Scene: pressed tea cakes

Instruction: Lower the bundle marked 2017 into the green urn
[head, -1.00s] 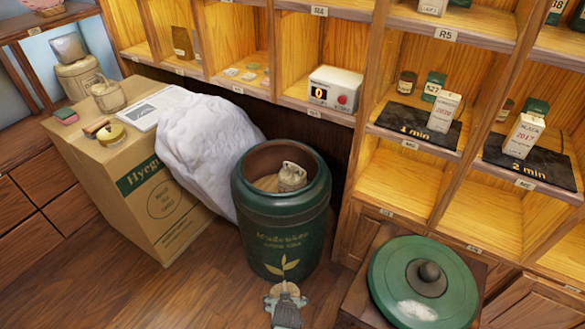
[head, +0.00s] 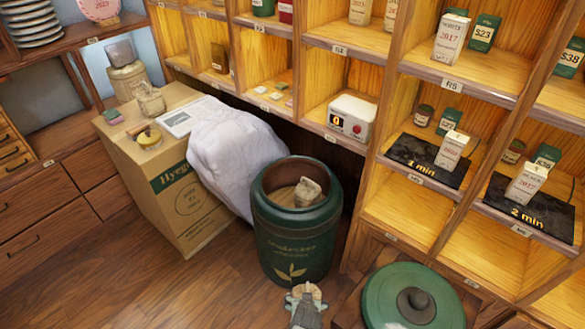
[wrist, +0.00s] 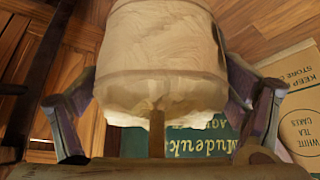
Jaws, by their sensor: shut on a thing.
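The green urn (head: 290,246) stands open on the floor, with gold lettering and a leaf mark. A wrapped beige bundle (head: 307,191) shows inside its mouth; no year is readable on it. My gripper (head: 304,308) is low in front of the urn, at the bottom edge of the head view. In the wrist view my gripper (wrist: 165,90) is shut on a cream wrapped bundle (wrist: 166,50), one finger on each side. No year shows on its visible face. The urn's green wall (wrist: 185,143) with upside-down lettering shows behind the bundle. The bundle is outside the urn.
A green lid (head: 378,300) lies on a wooden stand right of the urn. A cardboard box (head: 160,185) and white cloth (head: 228,150) stand on its left. Another wrapped bundle (head: 150,100) sits on the box. Shelves rise behind. Bare floor (head: 150,290) lies front left.

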